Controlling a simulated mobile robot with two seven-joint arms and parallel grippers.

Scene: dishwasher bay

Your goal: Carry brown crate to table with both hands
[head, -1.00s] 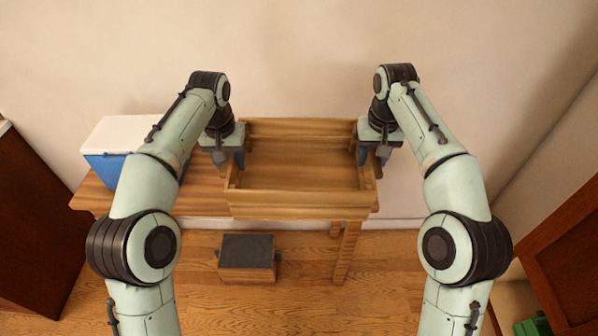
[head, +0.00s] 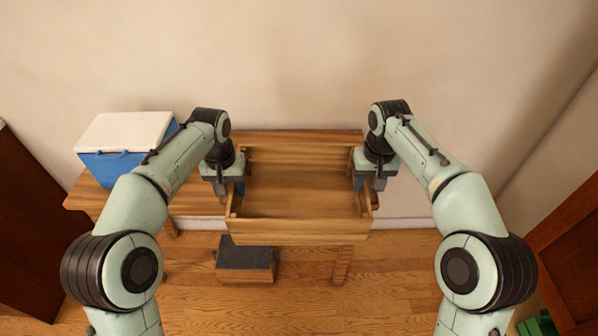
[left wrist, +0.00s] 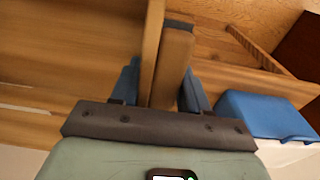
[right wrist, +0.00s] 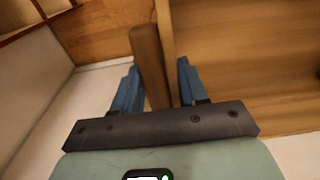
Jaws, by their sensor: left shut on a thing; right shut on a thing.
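The brown crate (head: 298,232) is an open, empty wooden box, seen level in the head view. It is over the right part of the wooden table (head: 195,203); whether its base touches the tabletop is hidden. My left gripper (head: 236,186) is shut on the crate's left handle, and my right gripper (head: 366,184) is shut on its right handle. In the left wrist view the blue fingers straddle the handle bar (left wrist: 174,65) beside the crate wall. The right wrist view shows the other handle bar (right wrist: 150,68) between the fingers.
A blue cooler (head: 112,166) with a white lid stands on the table's left part. A small dark-topped wooden box (head: 245,266) is on the floor below. Dark brown cabinets stand at the left (head: 28,235) and right (head: 572,245). The wall is behind the table.

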